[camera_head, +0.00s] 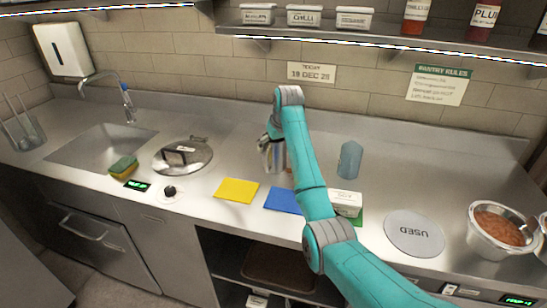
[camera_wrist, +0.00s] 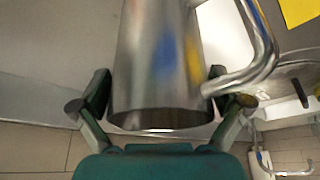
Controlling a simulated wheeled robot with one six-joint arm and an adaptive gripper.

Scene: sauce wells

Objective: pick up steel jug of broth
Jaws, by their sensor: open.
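The steel jug (camera_wrist: 155,65) fills the middle of the wrist view, with its curved handle (camera_wrist: 262,50) on the right. My gripper (camera_wrist: 157,92) is open, with one finger on each side of the jug's body near an end of it. I cannot tell whether either finger touches the metal. In the head view the jug (camera_head: 279,158) stands on the steel counter beyond the blue mat, partly hidden by my arm. The broth inside is not visible.
A blue-grey bottle (camera_head: 350,160) stands right of my arm. A yellow mat (camera_head: 237,190) and a round lid (camera_head: 182,156) lie left.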

